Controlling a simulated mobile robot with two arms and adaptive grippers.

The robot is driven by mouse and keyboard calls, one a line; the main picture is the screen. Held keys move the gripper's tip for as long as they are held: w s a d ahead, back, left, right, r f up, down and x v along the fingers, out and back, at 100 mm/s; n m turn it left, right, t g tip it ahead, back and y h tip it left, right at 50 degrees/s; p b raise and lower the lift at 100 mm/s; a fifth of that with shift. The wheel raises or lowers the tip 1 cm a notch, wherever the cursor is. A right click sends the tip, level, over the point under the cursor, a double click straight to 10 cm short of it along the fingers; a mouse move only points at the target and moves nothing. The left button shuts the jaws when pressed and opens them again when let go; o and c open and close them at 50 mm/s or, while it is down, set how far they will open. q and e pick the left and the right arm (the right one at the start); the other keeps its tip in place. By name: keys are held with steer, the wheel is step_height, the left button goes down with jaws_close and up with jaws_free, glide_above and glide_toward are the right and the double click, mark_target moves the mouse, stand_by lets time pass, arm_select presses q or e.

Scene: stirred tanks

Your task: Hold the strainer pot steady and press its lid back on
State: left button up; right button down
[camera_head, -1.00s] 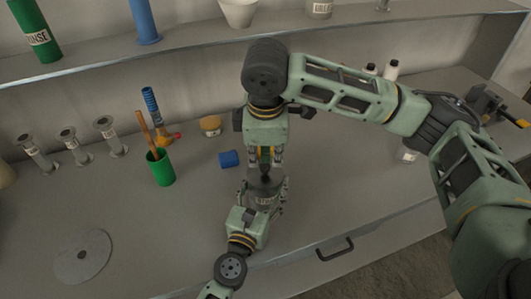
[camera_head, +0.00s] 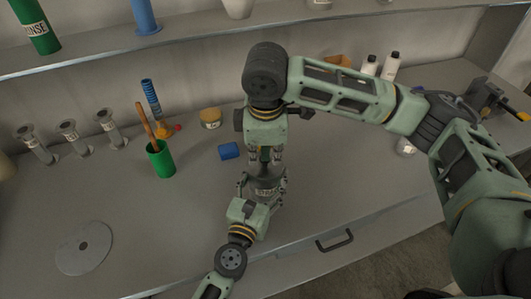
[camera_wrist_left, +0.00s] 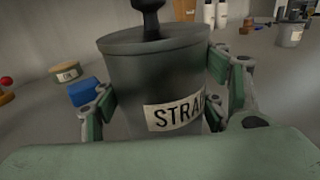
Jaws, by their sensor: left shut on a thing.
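The grey strainer pot (camera_head: 268,191) stands upright at the counter's front. It fills the middle of the left wrist view (camera_wrist_left: 150,80), its label partly covered by a finger. My left gripper (camera_head: 264,184) is shut around its sides. The lid (camera_wrist_left: 150,41) lies across the pot's top with its dark knob (camera_wrist_left: 148,20) pointing up; no clear gap shows at the rim, but I cannot tell whether it is fully seated. My right gripper (camera_head: 265,156) points down directly above the lid, by the knob. Its fingertips are small and partly hidden, so their opening is unclear.
A blue block (camera_head: 228,151) and a cork-lidded jar (camera_head: 210,119) lie behind the pot. A green cup (camera_head: 160,160) with a wooden stick and several grey stands are at left. A grey disc (camera_head: 84,249) lies at front left. A drawer handle (camera_head: 334,240) is below the counter edge.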

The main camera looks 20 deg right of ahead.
step_height(320, 180, up, 7)
stand_by(1.2)
arm_select(q)
steer(key=o, duration=1.3)
